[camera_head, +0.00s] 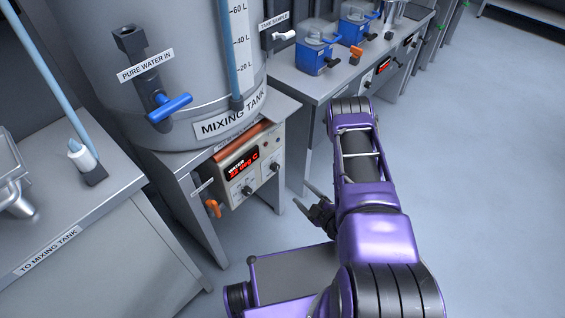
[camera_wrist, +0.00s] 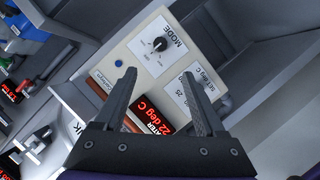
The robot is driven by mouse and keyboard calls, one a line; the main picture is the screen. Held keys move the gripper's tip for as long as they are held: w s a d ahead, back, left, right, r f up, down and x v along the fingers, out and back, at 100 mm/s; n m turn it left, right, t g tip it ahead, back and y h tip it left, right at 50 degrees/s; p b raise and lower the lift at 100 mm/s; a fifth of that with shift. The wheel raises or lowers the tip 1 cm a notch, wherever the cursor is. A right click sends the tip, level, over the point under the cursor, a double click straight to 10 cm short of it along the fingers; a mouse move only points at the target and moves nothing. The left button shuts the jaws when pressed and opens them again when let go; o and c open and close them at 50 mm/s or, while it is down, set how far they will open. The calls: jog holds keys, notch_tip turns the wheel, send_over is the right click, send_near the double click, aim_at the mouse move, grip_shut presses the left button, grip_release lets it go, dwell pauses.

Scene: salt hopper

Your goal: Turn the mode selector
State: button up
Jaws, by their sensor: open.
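The mode selector (camera_wrist: 160,44) is a small round black knob on a light panel, under the printed word MODE. It shows near the top centre of the wrist view, ahead of and between my fingertips. My gripper (camera_wrist: 159,80) is open and empty, its two dark fingers apart and not touching the knob. In the head view the heater control box (camera_head: 250,164) sits under the mixing tank, with dark knobs and a red display. My gripper (camera_head: 313,205) is partly hidden there, to the right of the box.
The mixing tank (camera_head: 215,100) stands on a grey stand above the box. An orange-handled valve (camera_head: 213,207) is left of the box. A bench (camera_head: 300,85) with blue pumps (camera_head: 314,55) stands behind. Open floor (camera_head: 480,150) lies to the right.

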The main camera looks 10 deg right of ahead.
aim_at(277, 169)
jog(key=b+x, duration=0.2)
jog(key=x, duration=1.5)
jog(key=shift+a+b, duration=0.1)
jog(key=shift+b, duration=0.2)
grip_shut()
